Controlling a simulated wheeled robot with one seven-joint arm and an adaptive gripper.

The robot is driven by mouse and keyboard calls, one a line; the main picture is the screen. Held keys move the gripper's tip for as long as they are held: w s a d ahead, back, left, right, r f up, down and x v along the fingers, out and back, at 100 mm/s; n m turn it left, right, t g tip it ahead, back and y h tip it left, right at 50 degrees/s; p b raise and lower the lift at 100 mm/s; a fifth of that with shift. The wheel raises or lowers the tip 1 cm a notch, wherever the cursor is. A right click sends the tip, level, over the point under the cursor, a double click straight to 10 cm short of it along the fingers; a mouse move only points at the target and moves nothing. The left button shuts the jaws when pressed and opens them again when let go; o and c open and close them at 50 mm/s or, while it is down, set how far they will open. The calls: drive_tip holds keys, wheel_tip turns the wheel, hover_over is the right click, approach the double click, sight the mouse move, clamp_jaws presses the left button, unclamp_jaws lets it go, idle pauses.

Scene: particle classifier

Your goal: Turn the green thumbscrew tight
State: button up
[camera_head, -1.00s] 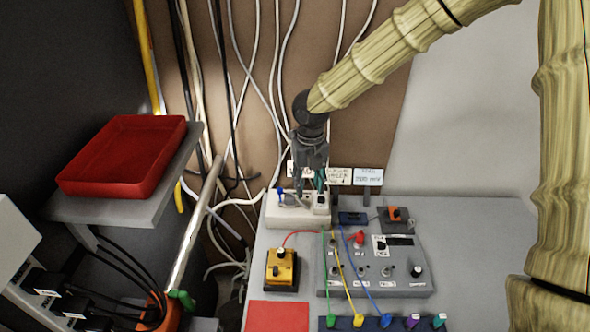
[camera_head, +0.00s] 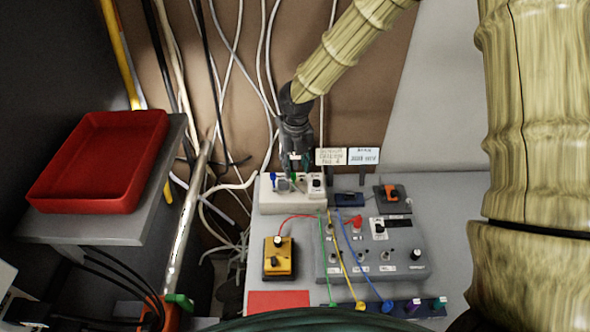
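A green thumbscrew-like knob (camera_head: 180,301) sits on an orange clamp (camera_head: 172,318) at the foot of the slanted metal pipe, at the lower left. How tight it is cannot be seen. My gripper (camera_head: 294,168) points down over the white box (camera_head: 265,200) at the back of the table, far up and to the right of the knob. Its fingers with teal pads are small and dark here, so I cannot tell whether they are open or shut, or whether they touch the box.
A red tray (camera_head: 95,165) lies on the grey shelf (camera_head: 110,228) at the left. The metal pipe (camera_head: 186,230) and hanging cables stand between shelf and table. A grey panel (camera_head: 400,262) with coloured wires and a yellow box (camera_head: 279,258) are on the table.

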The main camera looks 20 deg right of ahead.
sight(293, 174)
drive_tip(key=w+f, duration=0.2)
drive_tip(key=f, duration=0.1)
drive_tip(key=w+f, duration=0.1)
drive_tip(key=f, duration=0.1)
drive_tip(key=shift+w+a+p, duration=0.1)
drive_tip(key=shift+p, duration=0.2)
drive_tip(key=shift+f, duration=0.2)
drive_tip(key=shift+s, duration=0.25)
drive_tip(key=shift+s+r, duration=0.4)
drive_tip(key=shift+s, duration=0.45)
drive_tip(key=shift+w+f, duration=0.5)
drive_tip(key=shift+w, duration=0.2)
drive_tip(key=c, duration=0.5)
drive_tip(key=shift+w, duration=0.1)
drive_tip(key=shift+c, duration=1.4)
drive_tip(key=shift+s+r, duration=0.2)
drive_tip(key=shift+s, duration=0.15)
clamp_jaws()
